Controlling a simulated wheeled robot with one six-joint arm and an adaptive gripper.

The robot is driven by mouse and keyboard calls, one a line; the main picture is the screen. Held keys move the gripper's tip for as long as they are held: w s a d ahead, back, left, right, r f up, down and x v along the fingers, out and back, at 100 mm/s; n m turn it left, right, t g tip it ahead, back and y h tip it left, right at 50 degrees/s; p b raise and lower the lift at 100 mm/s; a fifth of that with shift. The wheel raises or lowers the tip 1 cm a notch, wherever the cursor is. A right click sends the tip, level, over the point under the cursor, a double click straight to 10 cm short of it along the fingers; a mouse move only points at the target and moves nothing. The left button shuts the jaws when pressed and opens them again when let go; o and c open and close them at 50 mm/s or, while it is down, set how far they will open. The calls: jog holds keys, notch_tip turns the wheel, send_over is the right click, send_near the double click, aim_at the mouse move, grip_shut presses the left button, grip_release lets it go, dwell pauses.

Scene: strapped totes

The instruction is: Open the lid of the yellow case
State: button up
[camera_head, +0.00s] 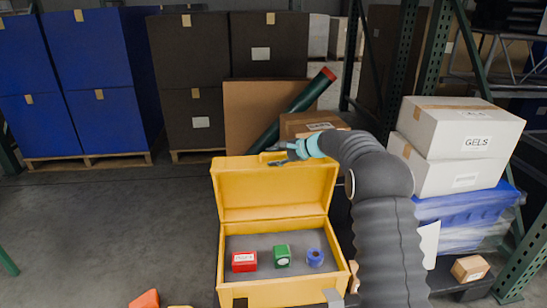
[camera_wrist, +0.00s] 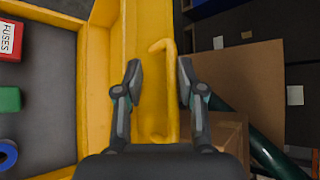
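The yellow case (camera_head: 284,293) stands open in the head view, its lid (camera_head: 277,192) raised at the back, roughly upright. Its grey-lined inside holds a red box (camera_head: 244,262), a green box (camera_head: 282,256) and a blue roll (camera_head: 315,257). My gripper (camera_head: 280,156) is at the lid's top edge, near its middle. In the wrist view my gripper (camera_wrist: 160,80) has its fingers apart, one on each side of a raised yellow part of the lid (camera_wrist: 160,105). A gap shows beside that part; contact is hard to judge.
A cardboard box (camera_head: 310,123) and a dark green tube (camera_head: 293,108) are behind the lid. White boxes (camera_head: 455,128) on a blue tote (camera_head: 465,205) stand right of my arm. An orange object (camera_head: 145,299) is at lower left.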

jog(key=v, duration=1.2)
jog(key=s+d+f+n+g+h, duration=0.3)
jog(key=s+d+f+n+h, duration=0.15)
jog(key=s+f, duration=0.65)
jog(key=s+d+r+n+t+h, duration=0.1)
jog(key=s+d+r+n+h, duration=0.1)
jog(key=s, duration=1.1)
jog(key=s+d+r+n+t+h, duration=0.1)
jog(key=s+d+r, duration=0.3)
jog(key=s, duration=0.9)
jog(key=s+d+r+n+t+h, duration=0.1)
jog(key=s+r, duration=0.5)
jog(key=s, duration=0.7)
jog(key=shift+d+n+h, duration=0.9)
jog(key=shift+n+h, duration=0.45)
jog(key=shift+n, duration=0.2)
